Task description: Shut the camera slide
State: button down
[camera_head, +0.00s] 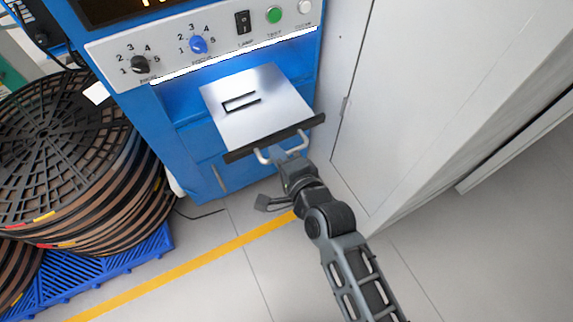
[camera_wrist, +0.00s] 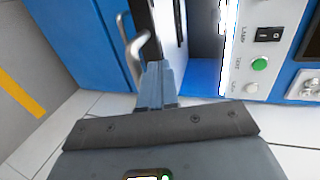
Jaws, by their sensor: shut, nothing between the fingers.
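The camera slide (camera_head: 256,106) is a silver plate with a black front bar, standing out from the blue machine. A dark slotted mark shows on its top. Its pale handle (camera_head: 264,157) sits on the front of the bar and also shows in the wrist view (camera_wrist: 133,48). My gripper (camera_head: 284,158) is at the handle, in front of the bar. In the wrist view its fingers (camera_wrist: 156,84) are together and empty, close beside the handle and the bar. I cannot tell whether they touch.
The control panel (camera_head: 215,42) with knobs and buttons is above the slide. A grey cabinet (camera_head: 430,90) stands close on the right. Stacked brown reels (camera_head: 70,150) on a blue pallet (camera_head: 110,270) stand left. The floor in front is clear.

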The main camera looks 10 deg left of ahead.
aim_at(242, 101)
jog(key=shift+x, duration=1.45)
jog(key=w+a+b, duration=0.2)
jog(key=w+a, duration=0.1)
jog(key=w, duration=0.2)
jog(key=w+a+b, duration=0.2)
jog(key=w+a, duration=0.1)
jog(key=w, duration=0.1)
jog(key=w+a+b, duration=0.2)
jog(key=w+a, duration=0.1)
jog(key=w, duration=0.2)
jog(key=shift+w+a+f, duration=0.2)
jog(key=shift+w+a, duration=0.15)
jog(key=shift+a, duration=0.05)
jog(key=shift+w+a+b, duration=0.3)
jog(key=shift+w, duration=0.15)
jog(key=shift+r, duration=0.25)
jog(key=shift+a, duration=0.1)
jog(key=shift+r, duration=0.1)
